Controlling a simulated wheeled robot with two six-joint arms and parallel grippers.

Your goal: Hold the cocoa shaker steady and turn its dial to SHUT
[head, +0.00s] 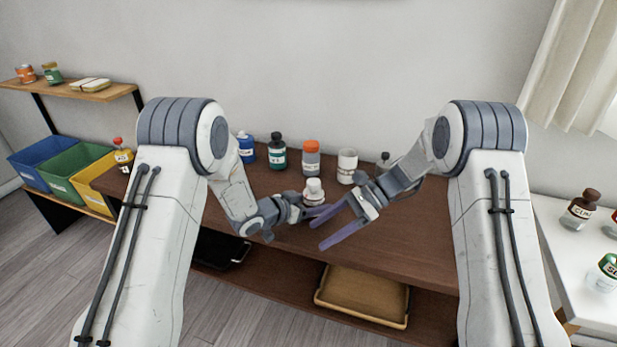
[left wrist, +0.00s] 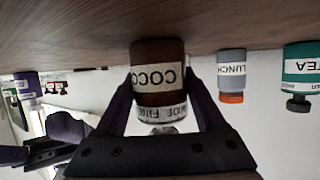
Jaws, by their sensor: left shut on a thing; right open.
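The cocoa shaker stands on the brown table; in the left wrist view it appears upside down, with a brown body (left wrist: 158,62), a cream COCO label and a pale dial ring (left wrist: 160,113). WIDE and FINE can be read on the ring; I cannot tell the setting. In the head view its pale top (head: 313,186) shows behind the grippers. My left gripper (head: 312,210) is shut around the shaker's body, one finger on each side. My right gripper (head: 320,232) is open and empty, its purple fingers just in front and to the right of the shaker.
Behind stand a blue jar (head: 246,148), a teal tea bottle (head: 277,152), an orange-capped lunch jar (head: 311,160) and a white jar (head: 347,166). A tan tray (head: 362,296) lies on the lower shelf. The front tabletop is mostly clear.

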